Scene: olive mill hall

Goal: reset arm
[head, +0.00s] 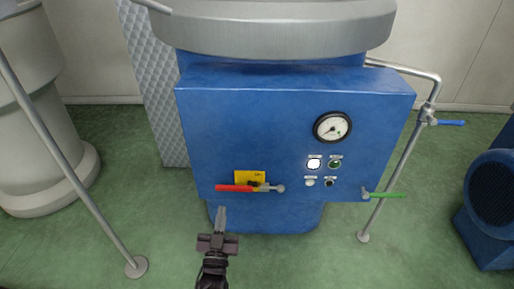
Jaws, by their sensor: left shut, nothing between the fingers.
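My left gripper (220,221) is in the lower middle of the head view, its fingers together and empty. It points up toward the blue machine cabinet (250,125), just below a lever with a red handle (234,188). I cannot tell how far the fingertips are from the cabinet. My right gripper is not in view.
The cabinet carries a round gauge (332,128) and several buttons. A green lever (386,195) and a blue-handled valve (449,122) stick out on the right. A pole (77,179) stands at left. A blue motor housing (493,212) sits at right. Green floor is open in front.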

